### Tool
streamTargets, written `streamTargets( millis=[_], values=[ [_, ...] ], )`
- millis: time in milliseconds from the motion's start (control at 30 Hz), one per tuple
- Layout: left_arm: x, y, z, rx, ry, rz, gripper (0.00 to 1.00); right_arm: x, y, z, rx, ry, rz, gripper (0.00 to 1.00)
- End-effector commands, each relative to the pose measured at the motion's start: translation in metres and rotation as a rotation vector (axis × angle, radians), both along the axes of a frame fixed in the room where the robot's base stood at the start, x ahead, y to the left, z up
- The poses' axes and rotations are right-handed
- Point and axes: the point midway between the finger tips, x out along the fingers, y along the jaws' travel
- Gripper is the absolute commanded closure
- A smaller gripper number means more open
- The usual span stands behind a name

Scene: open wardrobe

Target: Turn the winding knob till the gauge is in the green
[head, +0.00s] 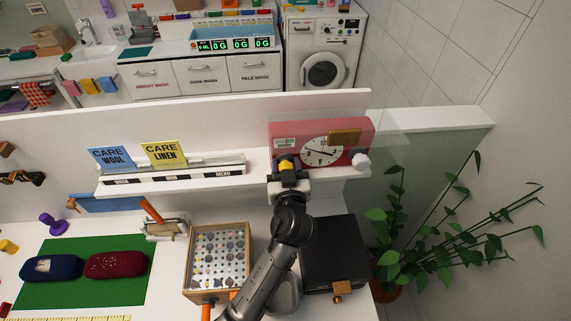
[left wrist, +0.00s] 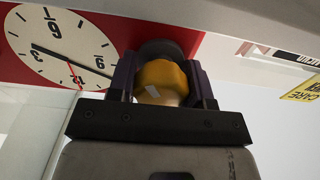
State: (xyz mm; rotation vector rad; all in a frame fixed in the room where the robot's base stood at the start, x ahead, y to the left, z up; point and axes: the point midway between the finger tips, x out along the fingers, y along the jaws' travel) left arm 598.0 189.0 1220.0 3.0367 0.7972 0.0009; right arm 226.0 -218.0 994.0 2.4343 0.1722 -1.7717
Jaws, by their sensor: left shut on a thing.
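A red clock (head: 313,130) stands on the white shelf, with a round white dial (head: 321,151) and dark hands. The dial also shows in the left wrist view (left wrist: 62,42), turned around. A yellow winding knob (left wrist: 161,80) sits on the clock's front beside the dial. My left gripper (head: 288,170) is shut on this knob, one finger on each side of it. A small pale panel with some green (head: 285,143) is above the gripper; it may be the gauge, but its reading is too small to tell. My right gripper is not in view.
A white knob-like piece (head: 360,160) and a brass plate (head: 344,137) are on the clock's right side. Blue (head: 112,158) and yellow (head: 163,153) care cards stand to the left. Below are a button box (head: 249,265) and black box (head: 335,248). A plant (head: 425,240) stands right.

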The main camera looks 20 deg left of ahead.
Motion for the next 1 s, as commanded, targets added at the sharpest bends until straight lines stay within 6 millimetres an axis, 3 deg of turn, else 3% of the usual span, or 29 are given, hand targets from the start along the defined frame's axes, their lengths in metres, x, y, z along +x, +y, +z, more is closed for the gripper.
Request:
streamTargets(
  millis=[1000],
  values=[
    [0.001,-0.001,0.002,0.842,0.477,-0.001,0.78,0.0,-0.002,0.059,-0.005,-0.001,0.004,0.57]
  ],
)
